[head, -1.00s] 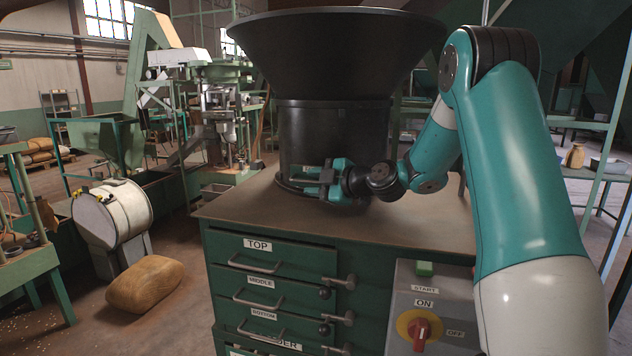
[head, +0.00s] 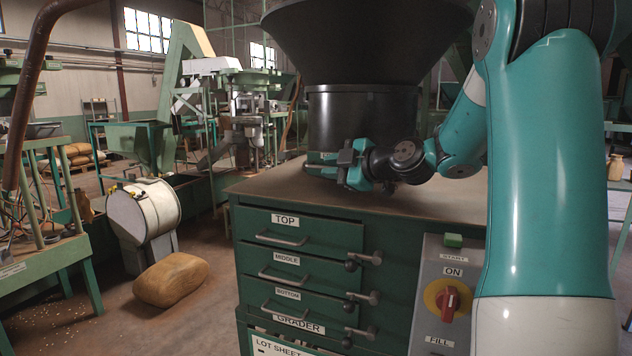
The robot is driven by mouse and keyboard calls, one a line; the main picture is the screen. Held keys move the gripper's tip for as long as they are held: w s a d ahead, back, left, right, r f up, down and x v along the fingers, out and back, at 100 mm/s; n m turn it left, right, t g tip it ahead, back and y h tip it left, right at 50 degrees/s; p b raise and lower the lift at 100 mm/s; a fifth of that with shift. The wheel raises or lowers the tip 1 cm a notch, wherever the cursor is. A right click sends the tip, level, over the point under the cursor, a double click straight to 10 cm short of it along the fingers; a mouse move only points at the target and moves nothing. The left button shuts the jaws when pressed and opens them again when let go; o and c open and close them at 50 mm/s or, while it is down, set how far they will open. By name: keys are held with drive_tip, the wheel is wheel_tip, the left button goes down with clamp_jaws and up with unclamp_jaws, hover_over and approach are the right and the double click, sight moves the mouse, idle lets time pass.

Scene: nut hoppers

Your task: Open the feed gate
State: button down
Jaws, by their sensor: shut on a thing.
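A black hopper (head: 365,45) with a wide funnel top and a cylindrical neck stands on the green grader cabinet. My gripper (head: 328,162) is at the foot of the hopper's neck, just above the cabinet's brown top (head: 270,184). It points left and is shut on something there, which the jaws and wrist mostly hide. The feed gate itself cannot be made out clearly behind the gripper. My arm reaches in from the right.
The cabinet front has drawers marked TOP (head: 303,228), MIDDLE and BOTTOM, with latch knobs on their right. A grey panel has a green START button (head: 453,240) and a red ON knob (head: 447,300). A sack (head: 170,277) lies on the floor at left.

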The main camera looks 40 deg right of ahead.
drive_tip(key=shift+s+a+f, duration=0.1)
drive_tip(key=shift+a+f, duration=0.05)
drive_tip(key=shift+f, duration=0.25)
drive_tip(key=c, duration=1.3)
unclamp_jaws()
drive_tip(key=shift+o, duration=0.5)
drive_tip(key=shift+r, duration=0.2)
drive_tip(key=p+v, duration=0.2)
drive_tip(key=v, duration=1.5)
drive_tip(key=shift+s, duration=0.15)
